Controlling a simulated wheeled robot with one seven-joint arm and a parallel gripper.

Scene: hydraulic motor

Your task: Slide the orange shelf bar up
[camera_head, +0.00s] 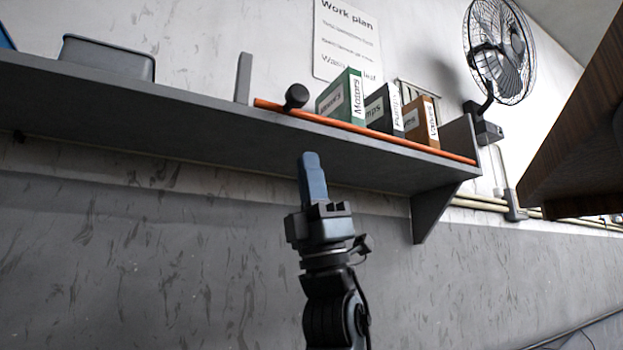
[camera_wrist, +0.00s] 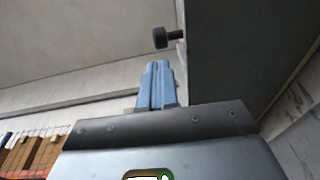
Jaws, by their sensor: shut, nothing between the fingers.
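The orange shelf bar (camera_head: 410,146) runs along the front edge of the grey shelf, low in front of the binders. A black knob (camera_head: 296,96) stands near its left end. The knob also shows in the wrist view (camera_wrist: 161,38), above and just beyond my fingertips. My gripper (camera_head: 311,158) points up with its blue fingers together and nothing between them. In the head view its tips appear below the shelf's front edge, below the knob. The wrist view shows the closed fingers (camera_wrist: 157,68) apart from the knob.
The grey shelf (camera_head: 190,118) holds a grey bin (camera_head: 108,57) at left and green, black and brown binders (camera_head: 345,98) behind the bar. A bracket (camera_head: 432,208) is under its right end. A wall fan (camera_head: 497,50) and a brown wooden panel (camera_head: 575,135) are at right.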

